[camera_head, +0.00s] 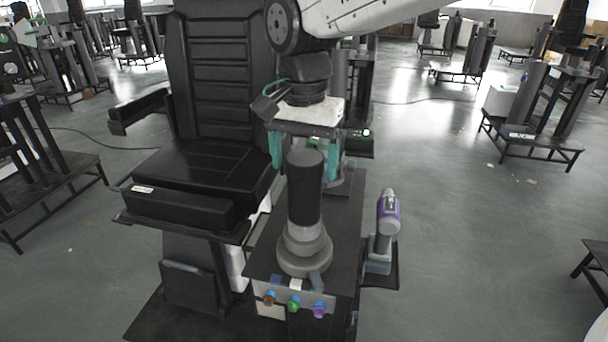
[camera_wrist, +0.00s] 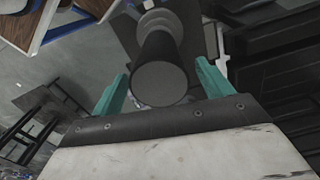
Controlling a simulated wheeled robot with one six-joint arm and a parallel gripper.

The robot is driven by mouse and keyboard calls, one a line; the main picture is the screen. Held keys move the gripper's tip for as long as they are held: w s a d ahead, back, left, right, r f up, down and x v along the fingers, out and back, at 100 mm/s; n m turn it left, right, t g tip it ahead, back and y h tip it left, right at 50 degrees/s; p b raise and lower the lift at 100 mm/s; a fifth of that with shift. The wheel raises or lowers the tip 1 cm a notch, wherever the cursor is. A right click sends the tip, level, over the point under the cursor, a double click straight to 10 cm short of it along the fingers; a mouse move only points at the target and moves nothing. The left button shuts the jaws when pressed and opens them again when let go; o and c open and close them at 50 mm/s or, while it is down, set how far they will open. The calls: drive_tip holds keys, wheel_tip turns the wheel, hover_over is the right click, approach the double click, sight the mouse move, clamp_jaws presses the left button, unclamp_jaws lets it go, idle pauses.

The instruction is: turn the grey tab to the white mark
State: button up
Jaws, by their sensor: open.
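The lift column (camera_head: 305,195) stands upright on a dark platform, with a dark cylinder on a stepped grey collar. A grey tab (camera_head: 316,281) sticks out at the front of the collar's foot. The white mark (camera_head: 296,284) lies just left of the tab, on the platform's front edge; the tab points right of it. My gripper (camera_head: 305,158) is open, its teal fingers either side of the column's top, not visibly touching it. In the wrist view the column (camera_wrist: 160,82) shows end-on between the fingers (camera_wrist: 162,86).
A blue mark (camera_head: 276,280) lies left of the white one. Brown, green and purple knobs (camera_head: 294,303) sit on the panel below. A black seat (camera_head: 205,165) stands close on the left. A purple-grey handheld tool (camera_head: 386,225) stands on the right. Open floor lies further right.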

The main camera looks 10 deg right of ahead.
sight(308, 219)
drive_tip(key=shift+f, duration=1.75)
drive_tip(key=shift+c, duration=0.3)
